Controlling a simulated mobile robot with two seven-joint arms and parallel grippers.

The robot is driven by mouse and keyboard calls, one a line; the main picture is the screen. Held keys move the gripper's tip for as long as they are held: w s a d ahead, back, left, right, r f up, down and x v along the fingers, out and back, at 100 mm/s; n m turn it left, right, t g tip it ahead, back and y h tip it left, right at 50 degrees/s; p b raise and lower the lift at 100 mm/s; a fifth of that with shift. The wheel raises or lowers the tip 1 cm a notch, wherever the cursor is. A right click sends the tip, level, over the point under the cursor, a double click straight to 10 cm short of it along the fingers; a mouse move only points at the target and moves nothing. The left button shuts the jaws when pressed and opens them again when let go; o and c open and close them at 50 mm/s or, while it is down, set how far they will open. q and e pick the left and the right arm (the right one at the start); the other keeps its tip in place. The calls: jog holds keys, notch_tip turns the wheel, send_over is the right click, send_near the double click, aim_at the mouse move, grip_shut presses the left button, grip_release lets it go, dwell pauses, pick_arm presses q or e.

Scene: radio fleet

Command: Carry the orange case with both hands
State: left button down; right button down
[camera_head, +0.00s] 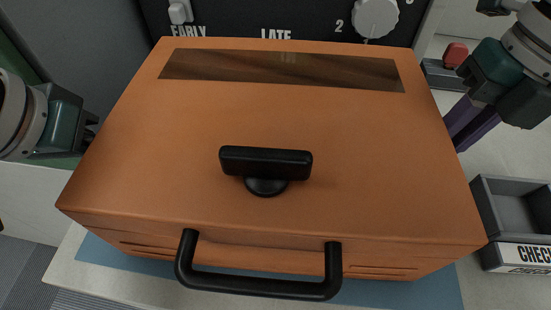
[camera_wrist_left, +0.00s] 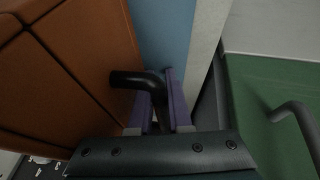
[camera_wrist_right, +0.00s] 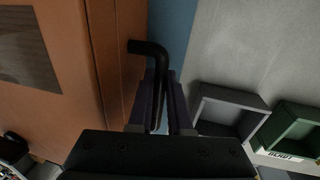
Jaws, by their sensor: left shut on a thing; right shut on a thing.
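The orange case (camera_head: 300,120) fills the middle of the head view, with a black knob (camera_head: 266,162) on top and a black front handle (camera_head: 260,284). My left gripper (camera_wrist_left: 160,98) is shut on a black bent side handle (camera_wrist_left: 136,78), shown in the left wrist view. My right gripper (camera_wrist_right: 160,98) is shut on the other black side handle (camera_wrist_right: 150,48), shown in the right wrist view. In the head view, the case hides my left fingertips, and both side handles are hidden. I cannot tell whether the case touches the blue mat (camera_head: 130,262) beneath it.
A grey tray marked CHECK (camera_head: 482,220) stands right of the case. The right wrist view also shows a green tray (camera_wrist_right: 287,137). A dark panel (camera_head: 225,22) with white lettering and a white knob (camera_head: 376,16) stands behind the case. A red block (camera_head: 455,55) is at the upper right.

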pick_arm(q)
jog(key=shift+r, duration=0.25)
pick_arm(e)
jog(key=shift+r, duration=0.25)
